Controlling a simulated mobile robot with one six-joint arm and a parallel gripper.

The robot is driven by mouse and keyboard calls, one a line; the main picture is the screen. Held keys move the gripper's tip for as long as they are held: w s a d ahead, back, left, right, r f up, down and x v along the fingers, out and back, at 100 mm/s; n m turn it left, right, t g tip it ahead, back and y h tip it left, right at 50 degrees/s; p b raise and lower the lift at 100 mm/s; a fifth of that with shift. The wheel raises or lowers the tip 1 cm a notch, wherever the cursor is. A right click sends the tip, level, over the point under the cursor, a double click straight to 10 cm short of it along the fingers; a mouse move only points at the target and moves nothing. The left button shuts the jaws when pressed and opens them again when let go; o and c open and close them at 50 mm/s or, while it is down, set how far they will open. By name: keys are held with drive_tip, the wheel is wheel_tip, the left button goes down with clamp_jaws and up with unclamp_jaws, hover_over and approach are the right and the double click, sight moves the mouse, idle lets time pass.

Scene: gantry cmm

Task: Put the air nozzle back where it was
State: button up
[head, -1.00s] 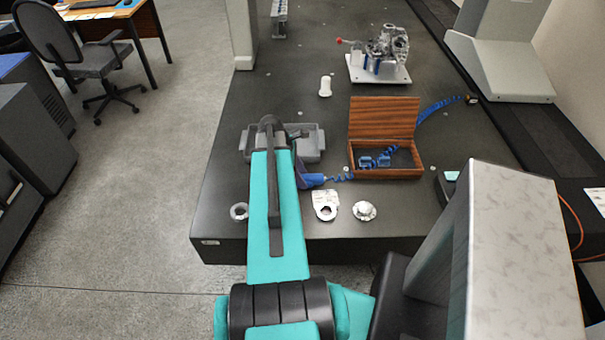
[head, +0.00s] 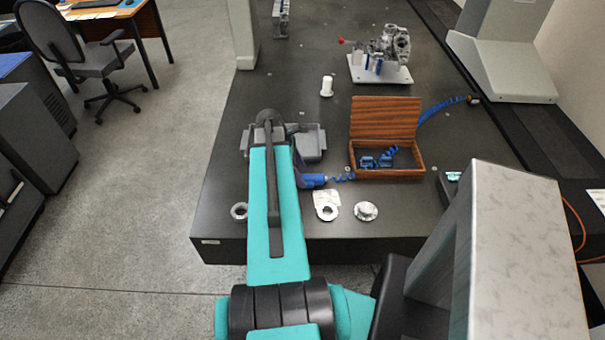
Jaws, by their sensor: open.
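The blue air nozzle (head: 313,181) lies low over the dark granite table, just right of my teal forearm. Its coiled blue hose (head: 342,177) runs right to the wooden box. My forearm covers part of the nozzle's left end, so I cannot tell whether it touches the table. My gripper (head: 278,129) is at the far end of the forearm, over the grey tray and close to the nozzle. It is open; its fingers are mostly hidden behind the arm, and contact with the nozzle cannot be seen.
The open wooden box (head: 387,173) holds blue items; more hose leaves behind it. A grey tray (head: 313,142) lies under my wrist. A ring (head: 239,211), a bracket (head: 327,203) and a flanged part (head: 366,211) lie near the front edge. A white cylinder (head: 327,86) and fixture (head: 380,72) stand farther back.

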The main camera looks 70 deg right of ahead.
drive_tip(key=b+v, duration=0.2)
drive_tip(key=v, duration=0.8)
drive_tip(key=shift+s, duration=0.1)
idle(0.7)
